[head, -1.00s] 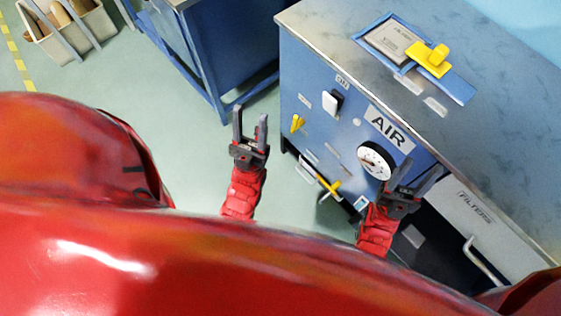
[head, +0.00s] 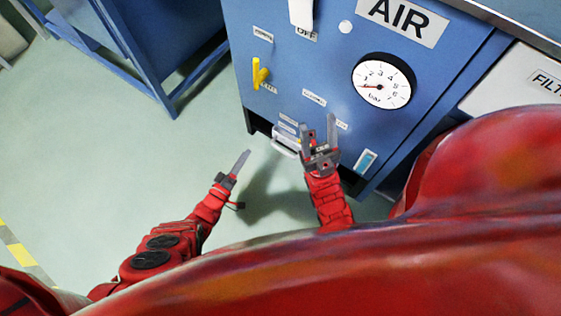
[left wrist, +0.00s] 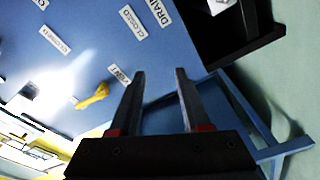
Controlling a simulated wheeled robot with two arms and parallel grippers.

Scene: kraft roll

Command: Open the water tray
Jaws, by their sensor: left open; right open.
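A pale handle (head: 286,142) shows low on the front of the blue cabinet (head: 300,75), and looks like the water tray's front. My right gripper (head: 319,132) is open, just right of this handle in the picture, and hides part of the panel behind it. I cannot tell whether it touches anything. My left gripper (head: 244,160) is seen edge-on, left of the handle over the floor, apart from it. The left wrist view shows its two fingers (left wrist: 160,75) spread with nothing between them. In that view a dark ledge (left wrist: 245,42) juts out under the panel.
A yellow lever (head: 259,73), a round gauge (head: 383,82) and an AIR sign (head: 404,20) are on the cabinet front. A pale filters drawer (head: 515,80) is at right. A blue frame bench (head: 130,45) stands at left. The floor between is clear.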

